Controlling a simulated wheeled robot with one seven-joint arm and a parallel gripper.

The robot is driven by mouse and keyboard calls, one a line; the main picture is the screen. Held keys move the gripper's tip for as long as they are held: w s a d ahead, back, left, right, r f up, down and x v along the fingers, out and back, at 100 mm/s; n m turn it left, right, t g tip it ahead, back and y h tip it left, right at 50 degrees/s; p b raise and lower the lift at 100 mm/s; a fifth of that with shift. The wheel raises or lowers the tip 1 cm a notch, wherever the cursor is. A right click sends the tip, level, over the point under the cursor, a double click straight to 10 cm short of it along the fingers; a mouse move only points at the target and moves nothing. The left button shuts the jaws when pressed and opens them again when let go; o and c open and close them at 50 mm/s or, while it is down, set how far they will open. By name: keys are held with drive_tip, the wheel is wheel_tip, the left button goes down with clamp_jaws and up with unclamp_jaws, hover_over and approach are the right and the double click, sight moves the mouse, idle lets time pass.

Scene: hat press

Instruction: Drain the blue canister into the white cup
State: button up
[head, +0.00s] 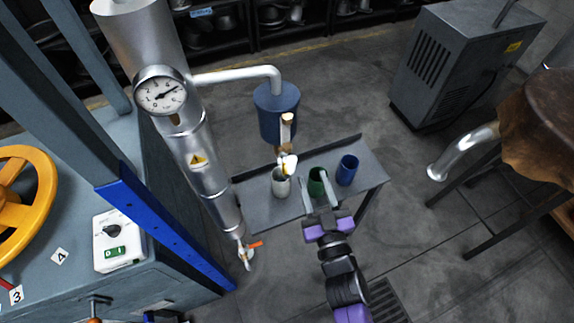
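The blue canister (277,101) hangs at the end of a bent silver pipe. A tan bar (286,134) shows on its front, and a small pale and yellow fitting (287,163) sits below it. The white cup (281,186) stands on a grey shelf, under that fitting. Its inside is partly hidden, and I cannot tell whether anything flows. My gripper (314,177) is at a green cup (316,184) to the right of the white cup. Its fingers are spread, one on each side of the green cup in the picture. I cannot tell whether they touch it.
The grey shelf (256,203) also bears a blue cup (347,171) at right. A tall silver cylinder with a gauge (161,91) stands at left, with an orange-handled valve (248,250) at its foot. A grey machine (450,60) stands at back right. Floor between is clear.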

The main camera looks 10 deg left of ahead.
sight(286, 169)
drive_tip(key=w+a+f+b, duration=0.1)
drive_tip(key=w+a+f, duration=0.1)
drive_tip(key=a, duration=0.1)
drive_tip(key=w+a+f+g+y+b, duration=0.1)
drive_tip(key=w+a+f, duration=0.1)
drive_tip(key=w+a, duration=0.1)
drive_tip(key=w+a+f+g+b, duration=0.1)
drive_tip(key=w+a+f, duration=0.1)
drive_tip(key=shift+w+a+f+n+y, duration=0.25)
drive_tip(key=shift+w+a+n+y, duration=0.05)
drive_tip(key=shift+a+y, duration=0.1)
clamp_jaws()
idle(1.4)
